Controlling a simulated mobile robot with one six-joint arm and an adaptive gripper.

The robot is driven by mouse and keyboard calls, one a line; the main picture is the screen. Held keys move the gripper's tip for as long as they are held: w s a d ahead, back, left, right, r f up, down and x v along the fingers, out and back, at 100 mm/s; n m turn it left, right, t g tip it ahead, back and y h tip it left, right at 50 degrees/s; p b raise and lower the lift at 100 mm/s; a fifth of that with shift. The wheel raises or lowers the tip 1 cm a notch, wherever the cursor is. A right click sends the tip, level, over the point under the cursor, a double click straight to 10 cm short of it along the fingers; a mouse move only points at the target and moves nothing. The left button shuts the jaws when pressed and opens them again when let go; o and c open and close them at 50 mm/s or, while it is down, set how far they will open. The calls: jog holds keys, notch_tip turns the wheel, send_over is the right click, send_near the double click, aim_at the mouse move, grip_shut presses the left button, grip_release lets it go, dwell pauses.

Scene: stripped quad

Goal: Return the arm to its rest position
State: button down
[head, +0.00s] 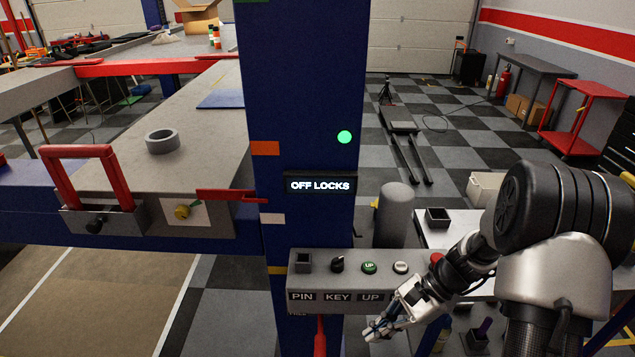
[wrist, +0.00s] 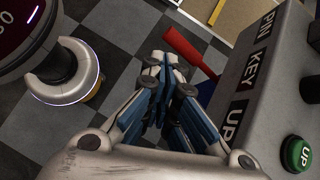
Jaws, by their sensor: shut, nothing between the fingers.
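My gripper (head: 372,333) is at the lower right in the head view, just in front of and below the right part of the grey control box (head: 325,270). In the wrist view my gripper (wrist: 158,62) has its fingers together, with nothing between them. My arm (head: 465,262) reaches in from the right, bent, with its dark upper joint raised. The control box carries a black key knob, a green UP button (head: 369,267) and a pale button. The green button also shows in the wrist view (wrist: 297,153). A red button (head: 436,258) is partly hidden by my arm.
A blue post (head: 305,100) bears a display (head: 320,185) reading OFF LOCKS and a lit green lamp (head: 344,137). A red lever (head: 320,338) hangs below the box. A grey cylinder (head: 395,215) and a small table with a black holder (head: 437,217) stand behind my gripper.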

jog(key=s+r+n+t+h, duration=0.3)
jog(key=s+r+n, duration=0.4)
jog(key=r, duration=0.4)
jog(key=s+r+n+t+h, duration=0.4)
jog(key=s+r+n, duration=0.3)
jog(key=s+r, duration=0.3)
jog(key=shift+s+d+r+h, duration=0.15)
jog(key=shift+d+r+h, duration=0.15)
jog(key=shift+r+h, duration=0.45)
